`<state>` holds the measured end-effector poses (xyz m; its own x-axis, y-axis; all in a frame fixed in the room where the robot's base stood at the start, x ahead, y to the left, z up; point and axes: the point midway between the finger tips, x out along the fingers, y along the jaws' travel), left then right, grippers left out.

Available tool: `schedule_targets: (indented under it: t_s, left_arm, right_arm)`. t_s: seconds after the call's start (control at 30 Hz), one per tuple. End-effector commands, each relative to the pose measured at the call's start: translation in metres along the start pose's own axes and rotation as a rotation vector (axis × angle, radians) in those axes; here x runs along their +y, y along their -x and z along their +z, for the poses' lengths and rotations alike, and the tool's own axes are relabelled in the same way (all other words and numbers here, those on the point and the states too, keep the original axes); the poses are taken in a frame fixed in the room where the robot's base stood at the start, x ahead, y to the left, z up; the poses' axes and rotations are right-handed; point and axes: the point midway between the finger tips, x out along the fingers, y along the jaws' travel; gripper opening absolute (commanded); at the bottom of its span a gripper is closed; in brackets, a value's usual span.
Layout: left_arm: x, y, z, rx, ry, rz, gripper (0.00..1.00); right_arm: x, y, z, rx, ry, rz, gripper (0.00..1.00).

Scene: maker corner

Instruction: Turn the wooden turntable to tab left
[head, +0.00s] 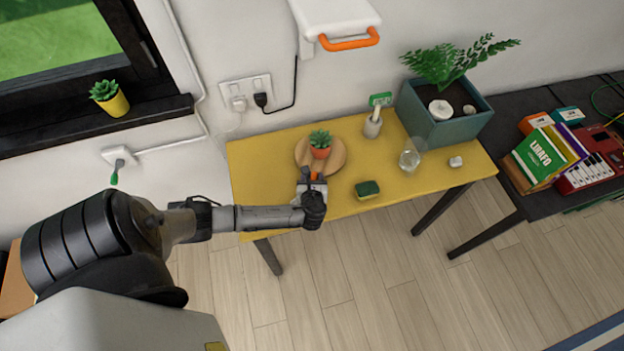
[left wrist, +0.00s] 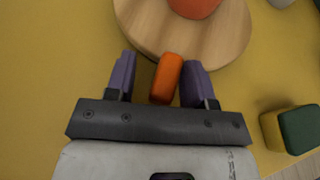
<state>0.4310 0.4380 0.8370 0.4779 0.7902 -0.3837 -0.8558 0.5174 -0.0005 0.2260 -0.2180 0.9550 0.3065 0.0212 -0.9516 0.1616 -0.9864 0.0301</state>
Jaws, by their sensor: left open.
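The round wooden turntable (head: 338,158) lies on the yellow table with a small succulent in an orange pot (head: 320,149) on it. Its orange tab (head: 314,176) points toward the table's front edge. In the left wrist view the turntable (left wrist: 232,38) is at the top, the pot (left wrist: 194,5) is cut off, and the tab (left wrist: 166,78) sticks out toward my gripper. My left gripper (head: 313,181) is open at the tab. Its purple fingers (left wrist: 160,80) stand on both sides of the tab, with a gap visible on the left; contact on the right is unclear. My right gripper is not in view.
A sponge (head: 367,189) lies right of the gripper. A brush in a holder (head: 373,126), a clear glass (head: 410,159), a small white object (head: 456,161) and a large planter (head: 440,127) stand farther right. The yellow table (head: 250,175) is clear left of the turntable.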

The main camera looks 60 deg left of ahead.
Motion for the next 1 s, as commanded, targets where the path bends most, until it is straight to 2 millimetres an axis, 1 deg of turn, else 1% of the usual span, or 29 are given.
schedule_targets:
  t_s: [0.07,0.17,0.27,0.5,0.7,0.83,1.0]
  left_arm:
    - [0.002,0.000,-0.001,0.000,-0.003,0.005,0.49]
    - [0.001,0.010,-0.001,0.001,-0.002,0.001,0.49]
    - [0.000,0.026,-0.001,0.002,0.000,0.000,0.49]
    - [-0.001,0.076,-0.002,0.004,0.001,-0.002,0.49]
    - [0.000,0.110,-0.001,0.003,0.002,-0.001,0.49]
    - [0.000,0.126,-0.002,0.003,0.002,0.000,0.49]
    - [0.000,0.137,-0.001,0.001,0.002,0.001,0.49]
  right_arm:
    - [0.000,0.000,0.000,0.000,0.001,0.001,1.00]
    - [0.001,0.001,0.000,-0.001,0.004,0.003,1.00]
    - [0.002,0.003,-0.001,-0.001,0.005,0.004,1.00]
    - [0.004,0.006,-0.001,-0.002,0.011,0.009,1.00]
    - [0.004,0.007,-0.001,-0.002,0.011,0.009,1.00]
    - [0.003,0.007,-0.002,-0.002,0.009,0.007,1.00]
    - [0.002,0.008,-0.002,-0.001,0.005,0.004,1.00]
